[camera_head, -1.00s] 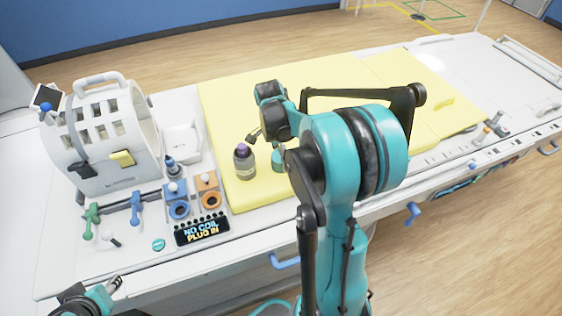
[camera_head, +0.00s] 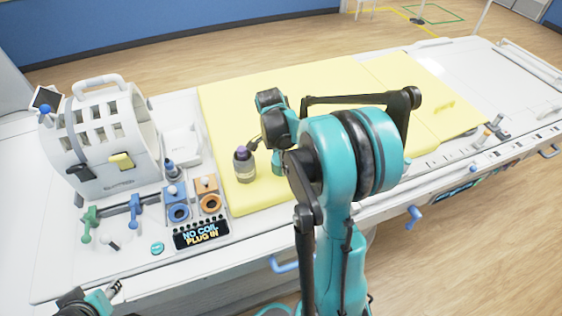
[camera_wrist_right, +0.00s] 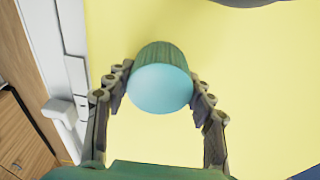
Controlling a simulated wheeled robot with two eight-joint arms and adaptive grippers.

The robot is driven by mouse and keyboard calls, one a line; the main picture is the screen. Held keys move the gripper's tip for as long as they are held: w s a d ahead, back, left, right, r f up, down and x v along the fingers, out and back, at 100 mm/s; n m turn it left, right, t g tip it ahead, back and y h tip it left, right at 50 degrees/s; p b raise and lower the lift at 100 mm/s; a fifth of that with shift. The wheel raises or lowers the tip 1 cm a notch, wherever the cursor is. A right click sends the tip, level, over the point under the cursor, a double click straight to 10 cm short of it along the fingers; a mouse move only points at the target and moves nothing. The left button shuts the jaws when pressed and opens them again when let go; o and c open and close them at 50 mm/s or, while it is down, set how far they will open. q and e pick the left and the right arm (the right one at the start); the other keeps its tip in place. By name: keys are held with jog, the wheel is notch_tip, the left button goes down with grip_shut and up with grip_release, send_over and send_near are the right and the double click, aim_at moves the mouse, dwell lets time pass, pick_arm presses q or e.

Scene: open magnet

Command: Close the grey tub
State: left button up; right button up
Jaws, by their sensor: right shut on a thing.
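The grey tub (camera_head: 244,168), a small bottle-like container with a purple top, stands upright on the yellow mat. My right gripper (camera_wrist_right: 160,92) is shut on a green ribbed lid with a pale blue flat face (camera_wrist_right: 160,88), one finger on each side. In the head view the lid (camera_head: 278,163) shows just right of the tub, apart from it; my right arm partly hides the gripper. My left gripper (camera_head: 114,288) is at the bottom left, mostly cut off, and its opening is unclear. A grey rounded edge shows at the top of the right wrist view; I cannot tell what it is.
The yellow mat (camera_head: 330,75) covers the middle of the white table. At left stand a white cage-like coil with a handle (camera_head: 115,140), blue (camera_head: 178,211) and orange (camera_head: 210,202) sockets, and a dark sign panel (camera_head: 201,234). The far mat is clear.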

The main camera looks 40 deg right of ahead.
jog(key=shift+r, duration=0.55)
jog(key=r+p, duration=0.1)
jog(key=r, duration=0.1)
jog(key=s+r+p, duration=0.1)
jog(key=r, duration=0.1)
jog(key=shift+s+d, duration=0.1)
jog(key=shift+s, duration=0.05)
jog(key=s+d+r+p, duration=0.1)
jog(key=s+r+p, duration=0.2)
jog(key=s, duration=0.7)
notch_tip(320, 180, up, 3)
jog(key=shift+d+f, duration=0.1)
jog(key=shift+d, duration=0.2)
